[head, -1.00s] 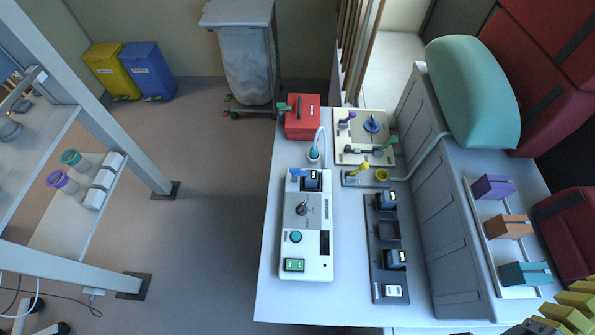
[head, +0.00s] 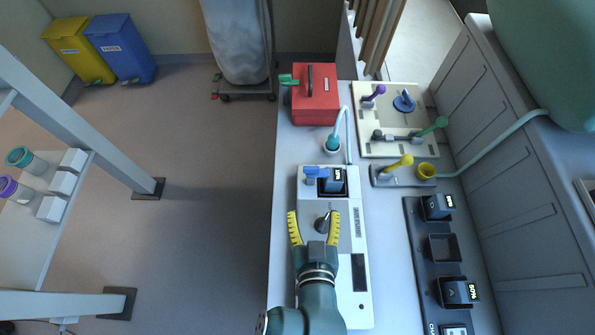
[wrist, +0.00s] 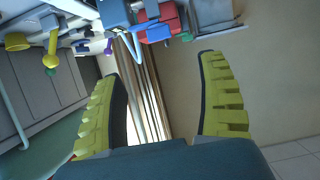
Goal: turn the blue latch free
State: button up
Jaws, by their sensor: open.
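The blue latch (head: 317,172) is a small lever at the top of the white device (head: 357,300), just left of a dark block with a small screen (head: 334,181). It lies crosswise in the head view. My gripper (head: 314,214) is open and empty above the white device, its yellow fingers pointing toward the latch and a short way from it. A grey knob (head: 322,222) on the device shows between the fingers. In the wrist view my gripper (wrist: 160,68) is spread wide with nothing between the fingers. Blue parts show at that view's top edge; I cannot tell which is the latch.
A red box (head: 316,97) stands behind the device, with a hose connector (head: 332,144) between them. A cream panel (head: 395,150) with a purple lever, blue knob and green-ended handle is to the right. A yellow lever (head: 400,163) and a dark charger rack (head: 418,260) stand nearer.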

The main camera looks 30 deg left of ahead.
aim_at(311, 170)
jog(key=x, duration=1.6)
jog(key=shift+w+r, duration=0.2)
jog(key=shift+w, duration=0.25)
jog(key=c, duration=1.2)
